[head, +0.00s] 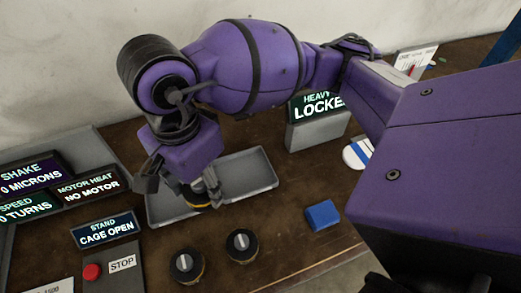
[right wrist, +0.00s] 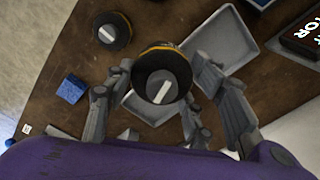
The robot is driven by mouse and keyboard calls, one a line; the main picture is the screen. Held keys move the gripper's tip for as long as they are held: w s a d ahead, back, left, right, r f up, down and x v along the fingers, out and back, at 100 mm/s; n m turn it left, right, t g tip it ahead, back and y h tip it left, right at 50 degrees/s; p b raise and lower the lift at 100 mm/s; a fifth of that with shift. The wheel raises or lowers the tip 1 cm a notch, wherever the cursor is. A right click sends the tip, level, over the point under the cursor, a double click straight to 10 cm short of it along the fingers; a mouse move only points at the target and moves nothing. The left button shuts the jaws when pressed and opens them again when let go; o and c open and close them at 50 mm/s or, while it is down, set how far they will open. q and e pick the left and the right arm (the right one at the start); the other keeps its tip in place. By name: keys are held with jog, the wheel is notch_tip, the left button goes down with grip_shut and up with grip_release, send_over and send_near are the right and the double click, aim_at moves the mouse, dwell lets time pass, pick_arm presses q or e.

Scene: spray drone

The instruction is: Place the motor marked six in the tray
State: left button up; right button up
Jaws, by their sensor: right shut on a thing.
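A grey tray (head: 250,172) lies on the brown table in the head view; it also shows in the right wrist view (right wrist: 226,42). My right gripper (head: 203,190) is over the tray's left part, pointing down. It is shut on a black round motor (right wrist: 161,78) with a white bar on top and a yellow ring. I cannot tell whether the motor touches the tray floor. Two similar motors stand on the table in front of the tray, one at left (head: 187,265) and one at right (head: 241,245). No number is readable on any motor. My left gripper is out of view.
A blue block (head: 322,215) lies right of the motors. A stand display (head: 105,229) reads "CAGE OPEN", above a red stop button (head: 92,271). A "LOCKED" sign box (head: 318,128) stands behind the tray. Lit panels (head: 88,187) stand at left. The table's front edge is near the blue block.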

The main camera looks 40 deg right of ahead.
jog(key=shift+s+a+r+m, duration=0.25)
jog(key=shift+a+m, duration=0.1)
jog(key=shift+m, duration=0.25)
jog(key=shift+s+a+r+m, duration=0.1)
jog(key=shift+a+r+m, duration=0.2)
jog(key=shift+m, duration=0.3)
jog(key=shift+s+a+m, duration=0.1)
jog(key=shift+a+m, duration=0.05)
jog(key=shift+m, duration=0.45)
jog(key=w+d+f, duration=0.2)
jog(key=d+f, duration=0.1)
jog(key=w+d+f, duration=0.3)
jog(key=d, duration=0.1)
jog(key=w+d+f, duration=0.2)
jog(key=d+f, duration=0.1)
jog(key=d, duration=0.1)
jog(key=shift+w+f+p, duration=0.2)
jog(key=shift+w+p, duration=0.15)
jog(key=shift+p, duration=0.05)
jog(key=shift+w+d+f, duration=0.1)
jog(key=shift+f, duration=0.8)
jog(key=shift+w+d+f, duration=0.1)
jog(key=shift+f, duration=0.75)
jog(key=shift+s+f, duration=0.1)
